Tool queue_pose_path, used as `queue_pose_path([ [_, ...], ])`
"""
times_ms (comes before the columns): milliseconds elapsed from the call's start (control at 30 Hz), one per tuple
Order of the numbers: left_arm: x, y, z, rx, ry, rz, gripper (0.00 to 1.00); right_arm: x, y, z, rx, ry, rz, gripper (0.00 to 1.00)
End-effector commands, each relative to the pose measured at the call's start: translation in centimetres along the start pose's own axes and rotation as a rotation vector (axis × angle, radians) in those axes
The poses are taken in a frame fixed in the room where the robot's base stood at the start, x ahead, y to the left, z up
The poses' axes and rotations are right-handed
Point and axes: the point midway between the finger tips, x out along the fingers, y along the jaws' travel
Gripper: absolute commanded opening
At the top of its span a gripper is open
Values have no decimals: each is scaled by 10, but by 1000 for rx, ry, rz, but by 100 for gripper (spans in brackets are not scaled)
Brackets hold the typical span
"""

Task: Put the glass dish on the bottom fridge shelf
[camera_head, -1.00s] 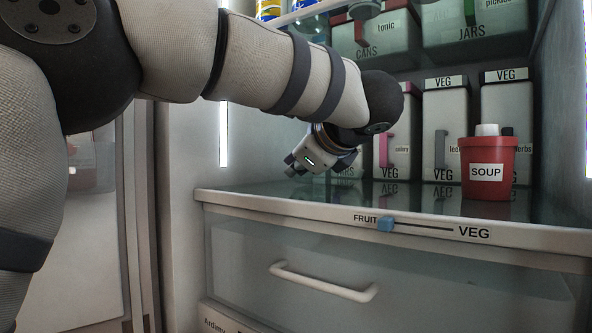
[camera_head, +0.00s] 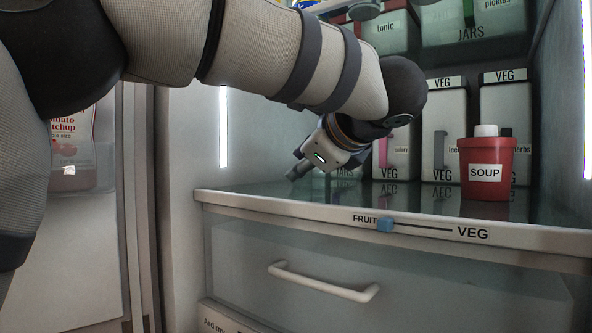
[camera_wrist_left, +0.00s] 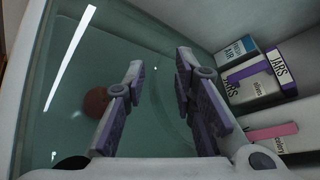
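The bottom fridge shelf (camera_head: 400,204) is a dark glass surface above a drawer. My left gripper (camera_head: 294,173) is low over its left part, pointing down and left. In the left wrist view my left gripper (camera_wrist_left: 159,62) has its two purple-padded fingers apart, with no solid object visible between them. A faint curved outline, possibly the rim of the glass dish (camera_wrist_left: 163,112), shows on or above the shelf between the fingers; I cannot tell whether they touch it. The dish cannot be made out in the head view. My right gripper is not in view.
A red SOUP tub (camera_head: 487,168) stands at the shelf's right. White VEG boxes (camera_head: 444,135) line the back. A reddish round thing (camera_wrist_left: 97,102) shows through the glass. The drawer (camera_head: 400,275) below is shut. The shelf's front middle is clear.

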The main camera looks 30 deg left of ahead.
Motion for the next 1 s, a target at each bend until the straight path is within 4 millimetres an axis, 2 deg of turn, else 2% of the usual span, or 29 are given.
queue_pose_path([
  [100, -30, -1, 1, -1, 1, -4, 25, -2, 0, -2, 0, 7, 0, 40],
  [200, -52, 0, -1, 1, 4, 1, 25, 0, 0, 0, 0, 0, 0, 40],
  [300, -71, 0, 0, 0, 1, -1, 25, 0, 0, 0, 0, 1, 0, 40],
  [400, -81, 0, 0, -1, 0, 0, 25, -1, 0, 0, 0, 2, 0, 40],
  [1000, -85, 0, 0, 0, 0, 1, 25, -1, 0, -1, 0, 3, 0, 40],
])
